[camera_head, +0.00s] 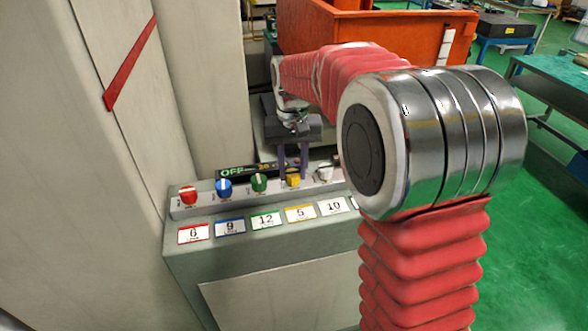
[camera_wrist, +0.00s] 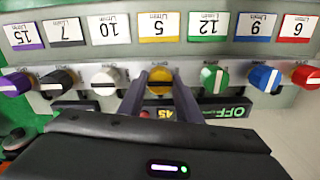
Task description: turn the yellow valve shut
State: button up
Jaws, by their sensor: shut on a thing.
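The yellow valve (camera_head: 293,181) is a small knob in the row on the grey panel, above a label reading 5. It also shows in the middle of the wrist view (camera_wrist: 160,82), between the two fingers. My gripper (camera_head: 292,172) reaches down onto it from above and behind, and its fingers are shut on the knob's two sides. The wrist view shows my gripper (camera_wrist: 160,74) with one dark finger on each side of the valve. The knob is partly covered by the fingers, and its exact angle is hard to tell.
A green valve (camera_wrist: 214,78) and a white valve (camera_wrist: 104,80) flank the yellow one closely. Blue (camera_wrist: 264,78) and red (camera_wrist: 305,77) valves stand beyond the green. A display reading OFF (camera_head: 232,173) lies behind the row. A tall pale cabinet (camera_head: 60,150) stands left.

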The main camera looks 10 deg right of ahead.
aim_at(293, 172)
jog(key=o, duration=1.1)
jog(key=shift+r, duration=0.1)
notch_tip(293, 172, up, 14)
jog(key=shift+f, duration=0.2)
